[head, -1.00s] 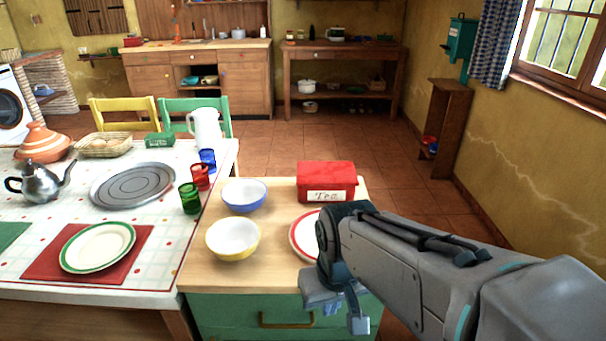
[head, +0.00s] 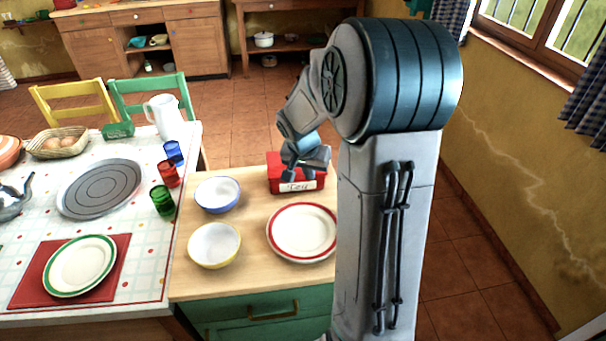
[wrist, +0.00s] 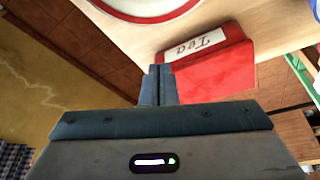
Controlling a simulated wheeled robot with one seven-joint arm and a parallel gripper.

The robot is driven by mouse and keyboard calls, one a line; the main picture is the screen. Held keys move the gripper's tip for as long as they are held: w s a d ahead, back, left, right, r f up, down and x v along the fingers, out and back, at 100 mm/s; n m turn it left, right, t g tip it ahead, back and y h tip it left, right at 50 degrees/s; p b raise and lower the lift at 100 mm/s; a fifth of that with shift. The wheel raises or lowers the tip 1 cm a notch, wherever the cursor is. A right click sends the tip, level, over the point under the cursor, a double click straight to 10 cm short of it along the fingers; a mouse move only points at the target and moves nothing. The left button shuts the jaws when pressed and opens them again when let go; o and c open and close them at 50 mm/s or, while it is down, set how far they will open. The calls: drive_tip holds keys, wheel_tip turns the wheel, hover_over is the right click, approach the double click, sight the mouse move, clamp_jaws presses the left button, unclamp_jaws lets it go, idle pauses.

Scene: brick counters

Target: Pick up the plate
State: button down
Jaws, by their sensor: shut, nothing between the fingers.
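A white plate with a red rim (head: 302,232) lies flat on the wooden top of the green cabinet, in front of the red tea tin (head: 289,182). Part of this plate (wrist: 150,8) shows at the top of the wrist view. A second white plate with a green rim (head: 80,265) lies on a red mat on the tiled table at left. My gripper (head: 304,176) is over the tea tin, beyond the red-rimmed plate and apart from it. In the wrist view its fingers (wrist: 158,72) are together and empty, with the tin (wrist: 215,68) beside them.
A blue bowl (head: 217,194) and a yellow bowl (head: 214,245) stand left of the red-rimmed plate. Blue, red and green glasses (head: 162,200) line the table's right edge. A grey round tray (head: 99,188) lies on the table. The wall is at right.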

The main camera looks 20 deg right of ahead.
sight(304, 214)
drive_tip(key=shift+m, duration=0.4)
drive_tip(key=x, duration=0.3)
drive_tip(key=w+x, duration=0.1)
drive_tip(key=x, duration=0.3)
drive_tip(key=d+x, duration=0.1)
drive_tip(key=x, duration=0.3)
drive_tip(key=shift+w+r, duration=0.2)
drive_tip(key=shift+r, duration=0.1)
drive_tip(key=s+a, duration=0.1)
drive_tip(key=s+a+p, duration=0.1)
drive_tip(key=shift+s+a+r, duration=0.15)
drive_tip(key=shift+a+r, duration=0.05)
drive_tip(key=shift+a, duration=0.05)
drive_tip(key=shift+s+a+f, duration=0.1)
drive_tip(key=shift+s+a, duration=0.1)
drive_tip(key=shift+s, duration=0.05)
drive_tip(key=shift+a+b, duration=0.15)
drive_tip(key=shift+b, duration=0.2)
drive_tip(key=s+a+b, duration=0.3)
drive_tip(key=b, duration=0.1)
drive_tip(key=shift+s+a+f, duration=0.1)
drive_tip(key=shift+s+a, duration=0.2)
drive_tip(key=shift+s, duration=0.05)
